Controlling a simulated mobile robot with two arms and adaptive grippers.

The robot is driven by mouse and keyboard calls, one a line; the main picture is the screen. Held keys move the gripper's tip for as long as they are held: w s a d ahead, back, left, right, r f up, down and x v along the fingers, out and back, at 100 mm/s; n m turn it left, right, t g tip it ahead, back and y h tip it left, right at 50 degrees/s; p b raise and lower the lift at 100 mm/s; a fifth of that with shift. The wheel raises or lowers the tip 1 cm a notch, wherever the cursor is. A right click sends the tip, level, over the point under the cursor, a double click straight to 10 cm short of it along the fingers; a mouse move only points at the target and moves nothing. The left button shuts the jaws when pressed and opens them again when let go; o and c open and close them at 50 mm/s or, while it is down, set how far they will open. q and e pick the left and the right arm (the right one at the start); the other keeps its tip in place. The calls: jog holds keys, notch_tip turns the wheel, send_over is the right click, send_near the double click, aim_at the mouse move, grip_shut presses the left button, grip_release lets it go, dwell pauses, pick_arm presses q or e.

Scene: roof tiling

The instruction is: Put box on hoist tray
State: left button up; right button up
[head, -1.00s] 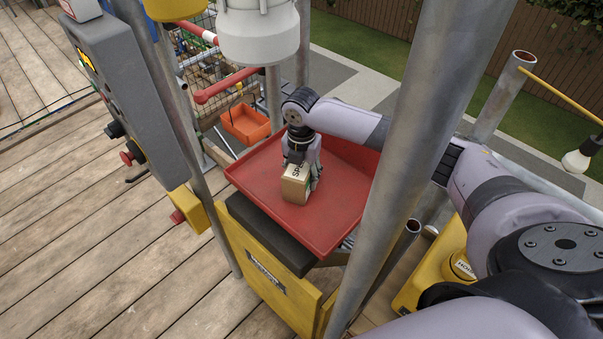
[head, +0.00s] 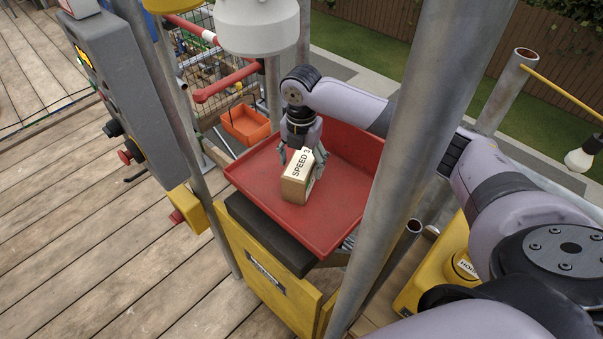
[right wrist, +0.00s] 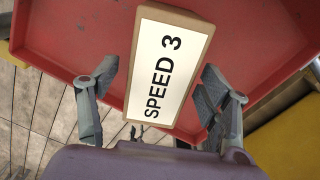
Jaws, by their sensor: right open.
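The box (head: 297,180), tan with a white "SPEED 3" label on top, stands on the red hoist tray (head: 325,232). In the right wrist view the box (right wrist: 168,65) lies ahead of my open fingers, and the red tray (right wrist: 75,32) spreads behind it. My right gripper (head: 301,160) is open, just behind and above the box in the head view. Its fingers (right wrist: 150,100) stand apart on either side of the box's near end, with gaps showing. My left gripper is not in view.
A metal pole (head: 417,150) stands in front of the tray's right side. A grey control box (head: 128,95) is at left. An orange bin (head: 246,124) sits behind the tray, and a white-grey housing (head: 258,25) hangs above. The tray's front is bare.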

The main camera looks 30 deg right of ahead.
notch_tip(320, 180, up, 8)
jog(key=shift+f+b, duration=0.25)
jog(key=shift+b, duration=0.3)
